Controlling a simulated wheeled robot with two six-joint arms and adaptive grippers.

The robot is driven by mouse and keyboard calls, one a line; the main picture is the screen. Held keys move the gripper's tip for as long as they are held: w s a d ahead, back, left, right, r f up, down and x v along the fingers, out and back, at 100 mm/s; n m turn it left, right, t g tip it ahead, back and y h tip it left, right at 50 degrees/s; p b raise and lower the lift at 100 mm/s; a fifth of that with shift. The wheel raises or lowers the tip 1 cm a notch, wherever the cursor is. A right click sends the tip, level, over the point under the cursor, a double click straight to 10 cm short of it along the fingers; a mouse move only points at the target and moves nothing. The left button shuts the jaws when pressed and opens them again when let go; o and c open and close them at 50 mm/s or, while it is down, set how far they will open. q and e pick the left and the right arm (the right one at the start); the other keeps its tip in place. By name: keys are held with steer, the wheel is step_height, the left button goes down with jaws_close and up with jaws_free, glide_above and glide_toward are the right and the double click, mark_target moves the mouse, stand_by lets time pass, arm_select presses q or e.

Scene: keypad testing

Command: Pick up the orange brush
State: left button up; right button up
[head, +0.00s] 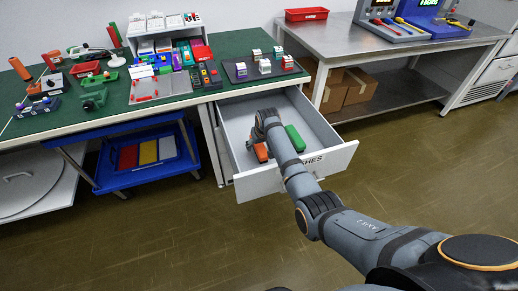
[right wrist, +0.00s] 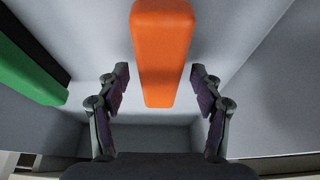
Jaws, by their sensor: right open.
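The orange brush (right wrist: 163,50) shows in the right wrist view as a long orange block at the top middle. It lies in the open drawer and its near end reaches between my right gripper's fingers. In the head view a part of the orange brush (head: 261,152) shows beside my arm, which hides the rest. My right gripper (right wrist: 160,90) is open, with a finger on each side of the brush and gaps on both sides. My left gripper is not in view.
A green brush (head: 295,138) lies in the drawer (head: 326,152) right of my arm; it also shows at the left of the right wrist view (right wrist: 30,72). The drawer walls surround both brushes. A green-topped table (head: 120,112) stands above, and a steel table (head: 345,42) stands to the right.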

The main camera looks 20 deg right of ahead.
steer(key=shift+f, duration=0.25)
stand_by(0.3)
steer(key=c, duration=1.3)
